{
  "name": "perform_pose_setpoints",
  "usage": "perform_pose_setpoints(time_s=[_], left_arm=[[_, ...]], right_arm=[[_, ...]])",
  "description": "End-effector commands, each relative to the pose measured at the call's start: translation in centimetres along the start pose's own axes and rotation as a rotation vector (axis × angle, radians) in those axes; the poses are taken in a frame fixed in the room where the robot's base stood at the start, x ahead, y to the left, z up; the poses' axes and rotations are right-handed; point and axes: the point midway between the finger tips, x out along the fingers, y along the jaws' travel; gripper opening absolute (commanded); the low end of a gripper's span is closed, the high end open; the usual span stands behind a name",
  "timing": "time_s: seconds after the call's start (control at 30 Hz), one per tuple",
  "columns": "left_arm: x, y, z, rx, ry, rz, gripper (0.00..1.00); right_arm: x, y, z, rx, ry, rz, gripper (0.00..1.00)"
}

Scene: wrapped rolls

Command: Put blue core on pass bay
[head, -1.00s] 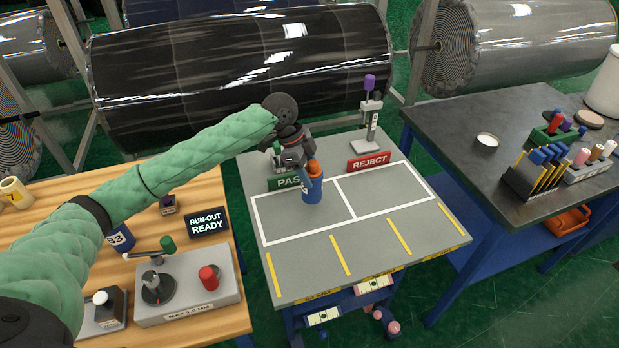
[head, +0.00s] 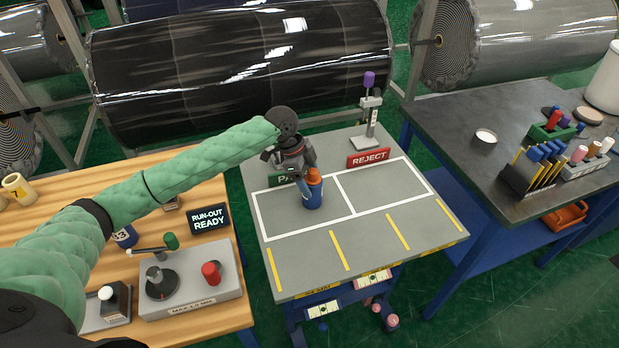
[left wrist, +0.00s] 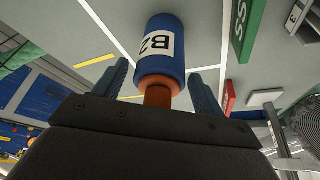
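The blue core (head: 312,199), a blue cylinder with an orange end up, stands upright in the pass bay (head: 262,222), near the white dividing line. In the left wrist view the core (left wrist: 160,62) shows a white B2 label. My left gripper (head: 312,186) is around the core from above. Its two fingers (left wrist: 160,80) stand apart on either side, with gaps between them and the core. The green PASS sign (head: 278,181) is partly hidden behind my gripper. My right gripper is not in view.
The red REJECT sign (head: 368,157) and a stand with a purple top (head: 370,110) are at the back right of the grey table. The right bay (head: 385,190) is empty. A control box (head: 190,280) is on the wooden bench at left. A dark bench with racks (head: 540,170) is at right.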

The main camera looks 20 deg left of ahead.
Motion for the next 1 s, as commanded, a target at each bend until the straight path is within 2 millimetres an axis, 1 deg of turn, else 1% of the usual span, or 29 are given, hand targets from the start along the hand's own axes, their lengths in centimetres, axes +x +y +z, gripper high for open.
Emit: perform_pose_setpoints(time_s=[0.3, 0.37, 0.47, 0.53, 0.8, 1.0], left_arm=[[-0.1, 0.0, 0.0, 0.0, 0.0, 0.0, 0.75], [-0.3, 0.0, -0.1, 0.001, 0.0, -0.001, 0.75], [-1.1, -0.1, 0.0, 0.001, 0.0, -0.003, 0.75], [-2.0, -0.1, 0.0, 0.001, 0.0, -0.002, 0.75], [-7.2, -0.1, 0.0, 0.002, 0.0, -0.004, 0.75], [-10.4, -0.1, 0.0, 0.0, 0.0, -0.002, 0.75]], right_arm=[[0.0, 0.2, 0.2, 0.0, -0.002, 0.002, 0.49], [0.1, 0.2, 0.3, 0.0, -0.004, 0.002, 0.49], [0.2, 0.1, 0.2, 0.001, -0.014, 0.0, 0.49], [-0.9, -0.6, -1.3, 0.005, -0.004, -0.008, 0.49], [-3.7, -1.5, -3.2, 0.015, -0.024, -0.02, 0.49], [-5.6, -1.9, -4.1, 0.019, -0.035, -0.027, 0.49]])
